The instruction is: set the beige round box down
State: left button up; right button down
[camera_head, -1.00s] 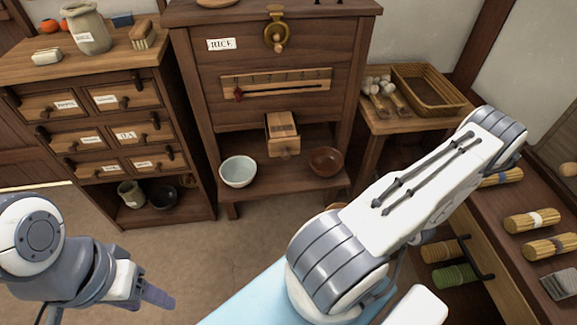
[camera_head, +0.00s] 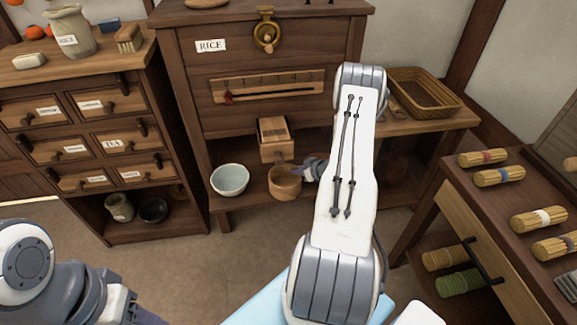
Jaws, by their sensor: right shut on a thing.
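The beige round box (camera_head: 284,184) is at the low shelf of the rice cabinet, just right of the pale bowl. My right gripper (camera_head: 300,173) reaches it from the right and is shut on its right side. Most of the gripper is hidden behind my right arm. I cannot tell whether the box touches the shelf. My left gripper (camera_head: 138,314) is low at the left, partly cut off by the bottom edge, and its jaws cannot be read.
The pale bowl (camera_head: 230,180) stands left of the box. A small wooden drawer (camera_head: 274,143) juts out above. The drawer chest (camera_head: 95,130) stands left. A basket (camera_head: 425,92) is on the side table, and brush bundles (camera_head: 500,177) lie on the right shelf.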

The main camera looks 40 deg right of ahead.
jog(key=w+b, duration=0.1)
jog(key=w, duration=0.4)
jog(key=shift+w+d, duration=0.15)
jog(key=shift+w, duration=0.2)
jog(key=shift+f+b, duration=0.3)
jog(key=shift+b, duration=0.25)
jog(key=shift+s, duration=0.1)
jog(key=c, duration=0.9)
grip_release()
